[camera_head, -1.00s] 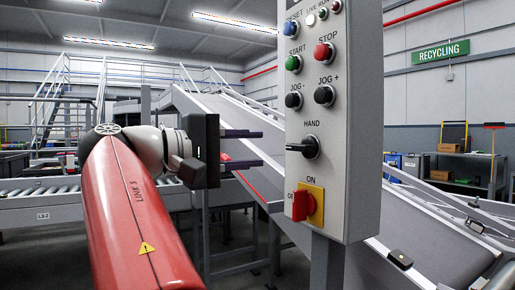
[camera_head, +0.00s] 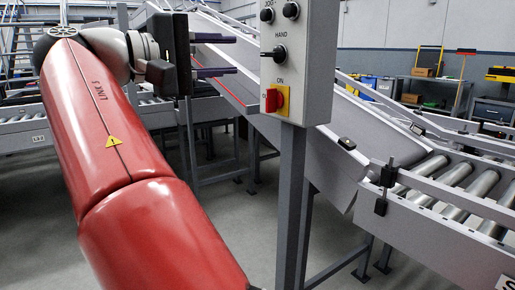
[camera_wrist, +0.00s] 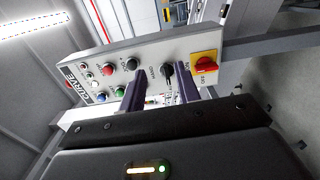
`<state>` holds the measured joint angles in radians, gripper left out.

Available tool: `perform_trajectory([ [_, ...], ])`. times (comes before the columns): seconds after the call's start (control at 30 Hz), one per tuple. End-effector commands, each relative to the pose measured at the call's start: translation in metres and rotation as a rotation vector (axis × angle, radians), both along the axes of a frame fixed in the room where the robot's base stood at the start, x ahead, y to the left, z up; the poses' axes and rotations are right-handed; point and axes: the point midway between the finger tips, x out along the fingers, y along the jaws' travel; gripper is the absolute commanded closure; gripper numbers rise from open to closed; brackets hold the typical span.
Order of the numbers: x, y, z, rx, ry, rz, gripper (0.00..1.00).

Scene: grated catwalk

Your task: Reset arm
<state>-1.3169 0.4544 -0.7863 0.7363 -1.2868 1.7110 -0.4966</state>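My red arm (camera_head: 100,120) reaches up from the bottom of the head view. My gripper (camera_head: 232,55) is at its end, left of the grey control box, with two dark purple fingers apart and nothing between them. The wrist view shows the same spread fingers (camera_wrist: 160,92) with the control box (camera_wrist: 105,60) beyond them. In the head view the box (camera_head: 308,80) stands on a grey post and its top is cut off. It has a black HAND knob (camera_head: 280,54) and a red switch (camera_head: 274,100) on a yellow plate. I cannot tell whether a finger touches the box.
A sloping conveyor (camera_head: 355,165) runs behind the post down to the right. Rollers (camera_head: 455,180) lie at lower right, and another roller conveyor (camera_head: 25,130) is at left. A shelf (camera_head: 435,92) stands at the back right. Bare floor (camera_head: 235,220) shows around the post.

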Motion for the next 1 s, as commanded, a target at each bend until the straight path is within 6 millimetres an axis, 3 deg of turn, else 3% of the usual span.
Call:
perform_trajectory([
  [0.37,0.032,-0.043,-0.022,0.070,0.085,0.005,0.67],
  [0.63,0.065,-0.106,-0.064,0.203,0.198,0.022,0.67],
  [0.77,0.075,-0.153,-0.101,0.330,0.273,0.036,0.67],
  [0.83,0.074,-0.184,-0.131,0.436,0.316,0.047,0.67],
  [0.9,0.063,-0.215,-0.166,0.576,0.354,0.061,0.67],
  [1.0,0.031,-0.242,-0.216,0.785,0.377,0.080,0.67],
])
